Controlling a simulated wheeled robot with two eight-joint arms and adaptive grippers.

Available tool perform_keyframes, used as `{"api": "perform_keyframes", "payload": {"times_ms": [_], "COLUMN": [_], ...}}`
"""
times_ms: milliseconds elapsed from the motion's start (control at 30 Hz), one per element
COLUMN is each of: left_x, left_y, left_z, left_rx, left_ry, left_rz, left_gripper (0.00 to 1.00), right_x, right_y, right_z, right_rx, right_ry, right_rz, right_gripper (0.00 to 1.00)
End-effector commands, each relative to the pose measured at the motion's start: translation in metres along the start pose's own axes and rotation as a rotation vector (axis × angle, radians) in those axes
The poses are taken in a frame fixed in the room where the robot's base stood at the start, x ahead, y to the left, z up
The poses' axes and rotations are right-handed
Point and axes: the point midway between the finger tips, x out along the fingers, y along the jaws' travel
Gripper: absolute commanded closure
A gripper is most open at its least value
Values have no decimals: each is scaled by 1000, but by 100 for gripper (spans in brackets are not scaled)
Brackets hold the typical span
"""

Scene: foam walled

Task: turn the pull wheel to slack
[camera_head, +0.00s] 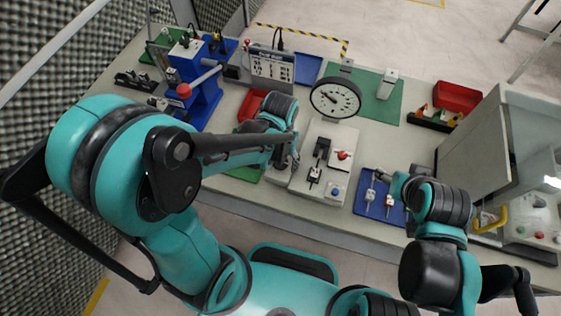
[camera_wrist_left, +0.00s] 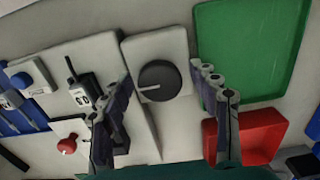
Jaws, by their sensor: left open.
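The pull wheel (camera_wrist_left: 163,81) is a dark round knob with a pale pointer line, on a light plate in the left wrist view. In the head view I cannot make it out behind my left arm. My left gripper (camera_head: 288,160) is open; in the left wrist view its fingers (camera_wrist_left: 165,108) stand apart on either side below the wheel, not closed on it. The white dial gauge (camera_head: 335,98) with a black rim stands behind the light tester base (camera_head: 312,186). My right gripper (camera_head: 388,181) is over the blue mat; its jaws are too small to read.
A red bin (camera_wrist_left: 262,137) and a green mat (camera_wrist_left: 255,45) lie near the left fingers. A red button (camera_head: 342,155) and black switch sit on the tester base. Blue mat (camera_head: 366,204) with small parts lies right; a blue press (camera_head: 205,98) stands left. A grey cabinet (camera_head: 475,140) bounds the right.

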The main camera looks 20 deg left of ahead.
Motion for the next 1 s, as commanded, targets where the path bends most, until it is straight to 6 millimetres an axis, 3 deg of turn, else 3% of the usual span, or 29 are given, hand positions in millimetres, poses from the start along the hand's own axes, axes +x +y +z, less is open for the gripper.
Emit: {"api": "perform_keyframes", "payload": {"times_ms": [200, 400, 733, 1000], "left_x": [0, 0, 0, 0], "left_y": [0, 0, 0, 0], "left_z": [0, 0, 0, 0], "left_rx": [0, 0, -29, -176], "left_ry": [0, 0, 0, 0], "left_rz": [0, 0, 0, 0], "left_gripper": [42, 89, 90, 90], "right_x": [0, 0, 0, 2], "right_y": [0, 0, 0, 0], "right_z": [0, 0, 0, 1], "right_rx": [0, 0, 0, 0], "right_ry": [0, 0, 0, 0], "right_rz": [0, 0, 0, 0], "right_gripper": [39, 39, 39, 39]}}
